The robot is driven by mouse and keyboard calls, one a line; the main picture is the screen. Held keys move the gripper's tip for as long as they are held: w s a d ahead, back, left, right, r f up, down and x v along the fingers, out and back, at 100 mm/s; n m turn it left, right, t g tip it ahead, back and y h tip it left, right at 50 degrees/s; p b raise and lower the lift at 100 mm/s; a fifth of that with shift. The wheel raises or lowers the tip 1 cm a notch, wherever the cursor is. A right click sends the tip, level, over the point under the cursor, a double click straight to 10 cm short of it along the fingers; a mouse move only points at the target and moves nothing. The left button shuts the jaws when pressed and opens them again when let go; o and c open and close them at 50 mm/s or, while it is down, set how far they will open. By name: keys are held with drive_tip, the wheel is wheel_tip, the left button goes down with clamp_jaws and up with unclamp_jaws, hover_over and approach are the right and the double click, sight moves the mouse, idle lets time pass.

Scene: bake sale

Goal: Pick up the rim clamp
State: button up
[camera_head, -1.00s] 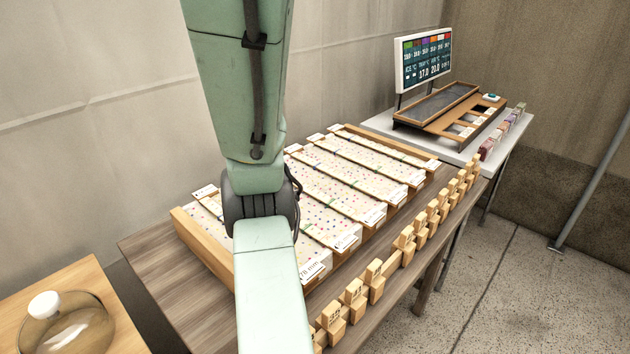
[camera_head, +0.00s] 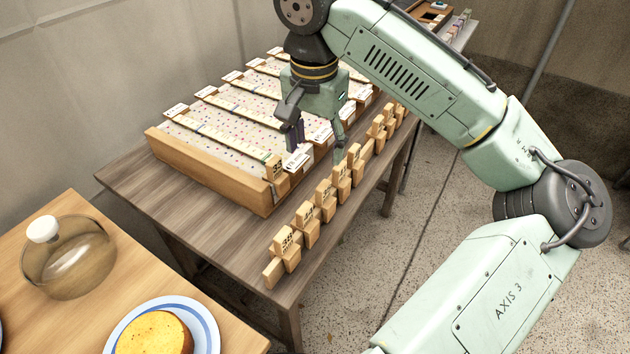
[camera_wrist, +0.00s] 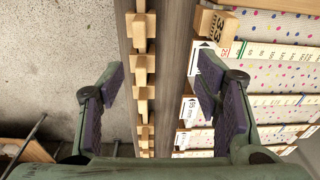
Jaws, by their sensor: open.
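A small wooden block (camera_head: 276,168) marked 33, perhaps the rim clamp, sits at the near front corner of the wooden tray (camera_head: 205,172). It also shows at the top right of the wrist view (camera_wrist: 213,24). Similar numbered wooden blocks (camera_head: 324,200) stand in a row along the table's front edge, so I cannot be sure which piece is meant. My gripper (camera_head: 316,150) points down, open and empty, over the tray's front edge, farther along than the 33 block.
The tray holds speckled panels divided by labelled strips (camera_head: 236,138). Bare table (camera_head: 190,215) lies left of the tray. A nearer table carries a glass dome (camera_head: 70,262) and a cake (camera_head: 153,335) on a blue-rimmed plate. Open floor (camera_head: 450,240) lies to the right.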

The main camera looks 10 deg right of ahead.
sight(324, 184)
drive_tip(key=shift+s+d+f+g, duration=0.25)
drive_tip(key=shift+s+f+g, duration=0.05)
drive_tip(key=shift+s+f, duration=0.25)
drive_tip(key=shift+s+d+f+g, duration=0.2)
drive_tip(key=shift+s+f+g, duration=0.1)
drive_tip(key=shift+s+f, duration=0.2)
wheel_tip(324, 184, down, 5)
drive_tip(key=shift+r, duration=0.15)
drive_tip(key=shift+s+f+p, duration=0.2)
drive_tip(key=shift+f+p, duration=0.35)
drive_tip(key=shift+f, duration=2.25)
drive_tip(key=c, duration=1.2)
